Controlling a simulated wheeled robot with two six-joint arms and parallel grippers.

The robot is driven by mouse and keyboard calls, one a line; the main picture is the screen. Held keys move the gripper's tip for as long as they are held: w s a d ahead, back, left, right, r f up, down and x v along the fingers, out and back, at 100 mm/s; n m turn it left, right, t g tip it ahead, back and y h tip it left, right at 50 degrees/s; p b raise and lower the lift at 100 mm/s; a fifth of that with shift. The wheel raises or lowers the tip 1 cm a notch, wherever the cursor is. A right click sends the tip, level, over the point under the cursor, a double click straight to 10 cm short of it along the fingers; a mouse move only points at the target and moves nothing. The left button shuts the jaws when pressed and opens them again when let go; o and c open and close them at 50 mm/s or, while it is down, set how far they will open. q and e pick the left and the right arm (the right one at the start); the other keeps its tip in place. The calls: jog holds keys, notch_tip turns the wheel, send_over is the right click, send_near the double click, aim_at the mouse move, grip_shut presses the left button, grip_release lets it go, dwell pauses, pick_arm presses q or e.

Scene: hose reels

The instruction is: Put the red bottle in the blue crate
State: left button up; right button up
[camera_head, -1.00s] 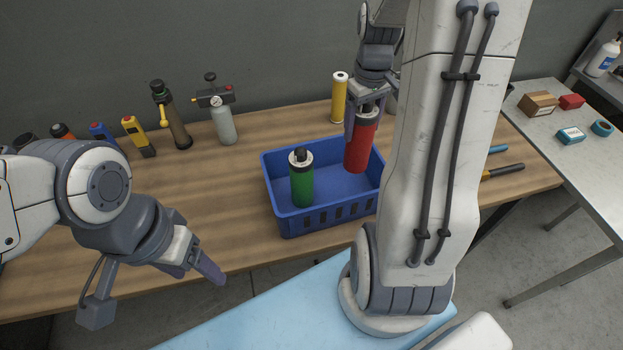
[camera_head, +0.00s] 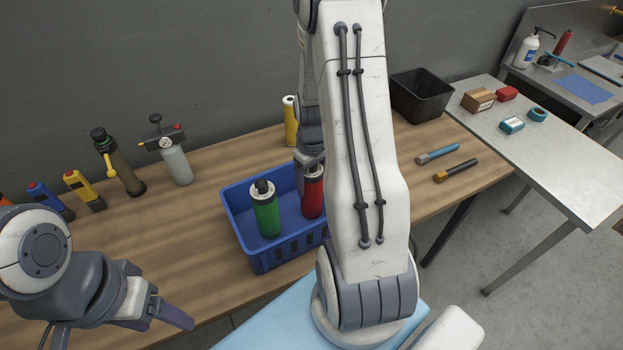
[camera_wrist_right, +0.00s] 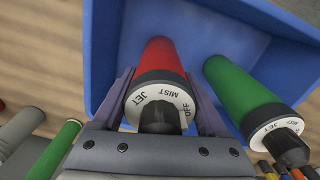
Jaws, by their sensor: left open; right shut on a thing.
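The red bottle (camera_head: 312,196) is inside the blue crate (camera_head: 262,262), at its right side and partly hidden by my right arm. My right gripper (camera_head: 311,163) is shut on its top from above. In the right wrist view the fingers hold the red bottle (camera_wrist_right: 163,62) on both sides of its black and white head, with the blue crate (camera_wrist_right: 225,18) around it. A green bottle (camera_head: 267,216) stands in the crate to the left of the red one. My left gripper (camera_head: 190,326) is open and empty, low at the left by the table's front.
A yellow bottle (camera_head: 290,124) stands behind the crate. A gauge bottle (camera_head: 176,163) and a brown one (camera_head: 123,172) stand at the back left. A black bin (camera_head: 420,98) and two tools (camera_head: 438,153) lie to the right. Bare wood lies left of the crate.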

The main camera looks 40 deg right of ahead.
jog(key=shift+f, duration=0.2)
jog(key=o, duration=1.6)
jog(key=shift+r, duration=0.1)
jog(key=shift+r, duration=0.1)
